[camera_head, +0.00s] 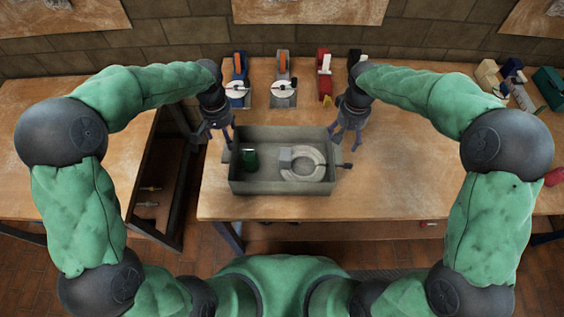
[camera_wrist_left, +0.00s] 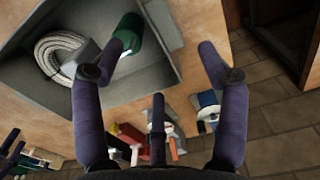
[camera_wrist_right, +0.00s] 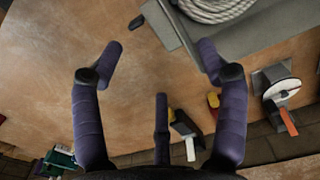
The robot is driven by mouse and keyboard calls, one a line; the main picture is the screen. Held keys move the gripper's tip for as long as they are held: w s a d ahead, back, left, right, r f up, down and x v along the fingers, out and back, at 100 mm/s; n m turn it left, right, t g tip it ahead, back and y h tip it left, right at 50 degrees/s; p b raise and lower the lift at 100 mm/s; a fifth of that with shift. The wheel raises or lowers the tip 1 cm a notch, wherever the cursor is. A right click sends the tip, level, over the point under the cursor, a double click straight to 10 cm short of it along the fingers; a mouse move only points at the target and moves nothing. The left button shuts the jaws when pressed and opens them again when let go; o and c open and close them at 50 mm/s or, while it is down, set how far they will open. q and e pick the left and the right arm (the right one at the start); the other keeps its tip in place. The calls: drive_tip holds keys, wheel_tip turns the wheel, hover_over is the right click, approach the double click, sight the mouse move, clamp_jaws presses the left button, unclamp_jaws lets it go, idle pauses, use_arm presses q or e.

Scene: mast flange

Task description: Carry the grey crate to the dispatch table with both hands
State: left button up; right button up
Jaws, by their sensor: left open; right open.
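The grey crate (camera_head: 270,189) stands on the wooden table, close to its front edge. It holds a dark green cylinder (camera_head: 250,158), a coil of pale rope (camera_head: 303,174) and a small grey block. My left gripper (camera_head: 225,136) is open at the crate's left end. In the left wrist view one finger shows over the crate (camera_wrist_left: 150,78) and another outside it. My right gripper (camera_head: 346,136) is open by the crate's far right corner. In the right wrist view the crate's wall (camera_wrist_right: 262,38) lies by its right finger. I cannot tell whether any finger touches the crate.
Behind the crate stand a blue device (camera_head: 237,82), a grey device (camera_head: 284,92) and a red one (camera_head: 324,75). More items lie at the far right. Another table (camera_head: 70,150) stands to the left across a gap.

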sight(229, 152)
use_arm(q)
wheel_tip(229, 152, down, 10)
drive_tip(key=shift+f, duration=0.25)
use_arm(e)
wheel_tip(229, 152, down, 10)
drive_tip(key=shift+f, duration=0.25)
use_arm(q)
drive_tip(key=shift+c, duration=0.3)
use_arm(e)
drive_tip(key=shift+c, duration=0.3)
use_arm(q)
clamp_jaws()
use_arm(e)
clamp_jaws()
drive_tip(key=shift+r, duration=0.1)
